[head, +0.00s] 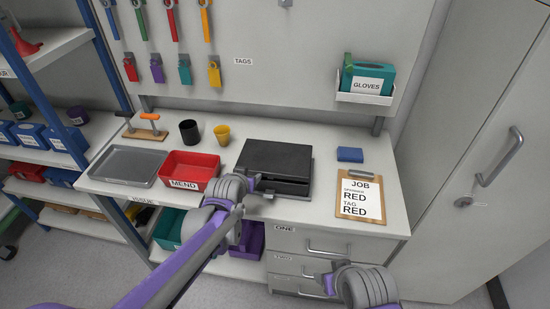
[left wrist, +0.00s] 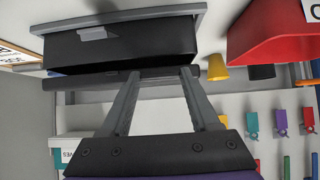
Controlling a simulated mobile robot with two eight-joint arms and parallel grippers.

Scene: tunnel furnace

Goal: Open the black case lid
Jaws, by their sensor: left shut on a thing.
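The black case (head: 279,158) sits on the white workbench, its lid on top and a narrow dark gap along the front. My left gripper (head: 259,183) is at the case's front left edge. In the left wrist view, which is turned over, the case body (left wrist: 125,46) with a grey latch (left wrist: 92,33) fills the top, and the lid edge (left wrist: 90,80) runs below it. The fingers of my left gripper (left wrist: 157,76) reach that lid edge and are shut on it. The contact itself is partly hidden. My right arm's end (head: 330,284) is low at right; its jaw state is unclear.
Left of the case are a red MEND bin (head: 188,170), a grey tray (head: 128,165), a black cup (head: 189,131) and a yellow cup (head: 222,135). A blue block (head: 350,154) and a JOB clipboard (head: 360,197) lie at right. A pegboard wall stands behind.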

